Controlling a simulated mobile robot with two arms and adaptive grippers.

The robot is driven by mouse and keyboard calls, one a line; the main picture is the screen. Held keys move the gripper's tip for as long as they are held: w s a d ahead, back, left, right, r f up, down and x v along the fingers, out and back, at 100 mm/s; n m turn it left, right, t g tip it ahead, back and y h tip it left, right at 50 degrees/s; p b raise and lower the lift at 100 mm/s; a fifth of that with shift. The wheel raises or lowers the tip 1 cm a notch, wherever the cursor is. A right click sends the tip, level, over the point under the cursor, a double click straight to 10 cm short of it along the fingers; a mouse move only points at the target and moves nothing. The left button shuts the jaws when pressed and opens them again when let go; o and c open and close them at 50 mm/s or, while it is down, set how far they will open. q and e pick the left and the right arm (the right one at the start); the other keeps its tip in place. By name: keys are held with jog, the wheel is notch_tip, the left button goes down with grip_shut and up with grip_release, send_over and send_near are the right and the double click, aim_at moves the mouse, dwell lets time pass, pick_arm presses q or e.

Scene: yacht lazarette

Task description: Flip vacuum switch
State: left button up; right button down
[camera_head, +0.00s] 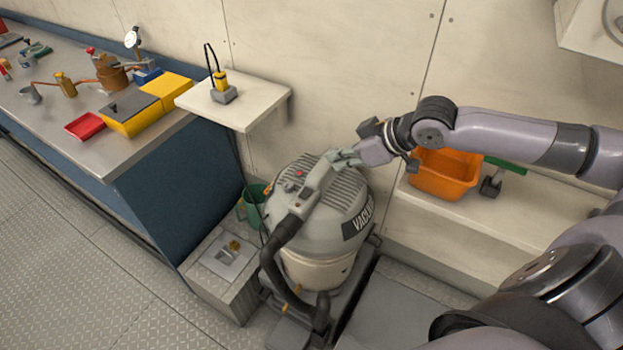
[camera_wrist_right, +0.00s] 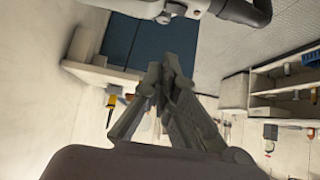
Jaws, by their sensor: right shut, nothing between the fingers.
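The vacuum (camera_head: 330,215) is a grey and cream drum with a dark hose and a "VACU" label, standing on the floor against the wall. A small red spot (camera_head: 299,173), possibly its switch, shows on its top left of the handle. My right gripper (camera_head: 345,158) is shut and empty at the upper end of the handle, over the vacuum's top; I cannot tell whether it touches. In the right wrist view my gripper (camera_wrist_right: 165,76) has its fingers together, with part of the vacuum (camera_wrist_right: 150,8) at the top edge. My left gripper is not in view.
An orange bin (camera_head: 442,174) sits on a ledge right of the vacuum. A small shelf (camera_head: 265,102) holds a yellow tool. The workbench (camera_head: 150,140) carries yellow boxes and tools at the left. A grey box (camera_head: 205,280) stands left of the vacuum.

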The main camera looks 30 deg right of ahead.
jog(key=p, duration=0.1)
send_over(313, 191)
jog(key=f, duration=0.4)
jog(key=a+f, duration=0.1)
jog(key=f, duration=0.2)
jog(key=shift+w+f, duration=0.1)
jog(key=f, duration=0.1)
jog(key=f+p, duration=0.1)
jog(key=shift+d+f, duration=0.2)
jog(key=shift+f, duration=0.75)
jog(key=shift+d+f, duration=0.1)
jog(key=shift+d+f, duration=0.2)
jog(key=shift+f, duration=0.3)
